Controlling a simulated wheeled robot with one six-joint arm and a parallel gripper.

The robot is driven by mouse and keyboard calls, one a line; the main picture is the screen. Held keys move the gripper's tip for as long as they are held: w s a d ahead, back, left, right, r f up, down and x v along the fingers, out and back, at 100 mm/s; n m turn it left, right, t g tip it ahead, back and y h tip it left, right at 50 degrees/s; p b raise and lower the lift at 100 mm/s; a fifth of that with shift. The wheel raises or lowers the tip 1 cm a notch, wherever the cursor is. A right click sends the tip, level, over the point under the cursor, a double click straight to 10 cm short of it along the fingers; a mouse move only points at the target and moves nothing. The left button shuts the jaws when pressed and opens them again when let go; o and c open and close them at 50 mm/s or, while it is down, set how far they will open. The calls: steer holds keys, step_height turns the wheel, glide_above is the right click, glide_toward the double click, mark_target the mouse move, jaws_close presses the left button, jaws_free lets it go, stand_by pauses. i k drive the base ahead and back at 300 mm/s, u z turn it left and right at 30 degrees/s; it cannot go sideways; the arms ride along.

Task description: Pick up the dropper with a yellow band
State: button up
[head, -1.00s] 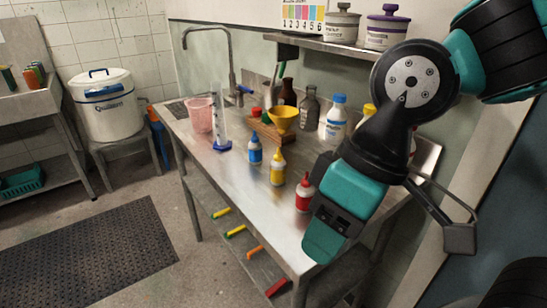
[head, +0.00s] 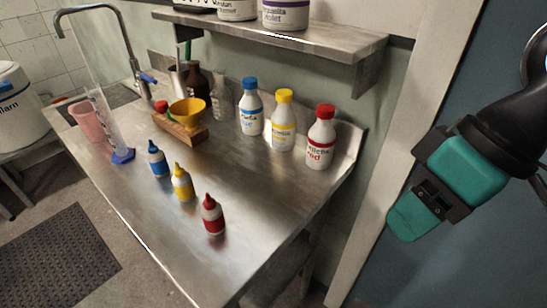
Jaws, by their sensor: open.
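The dropper with a yellow band (head: 183,184) is a small squeeze bottle with a yellow pointed cap. It stands upright on the steel table (head: 150,222), between a blue dropper (head: 157,160) and a red dropper (head: 212,216). My gripper (head: 440,205) is at the right of the head view, beyond the table's right edge. It is open and empty, well apart from the yellow dropper.
Large blue (head: 251,108), yellow (head: 283,122) and red (head: 320,139) bottles stand along the wall. A yellow funnel (head: 187,115) sits in a wooden stand behind the droppers. A measuring cylinder (head: 119,142) stands left. A shelf (head: 320,42) overhangs the back. The front tabletop is clear.

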mark_target(181, 179)
steer(key=z, duration=2.6)
steer(key=k, duration=2.35)
steer(key=u, duration=1.2)
steer(key=i, duration=0.25)
steer(key=u, duration=0.2)
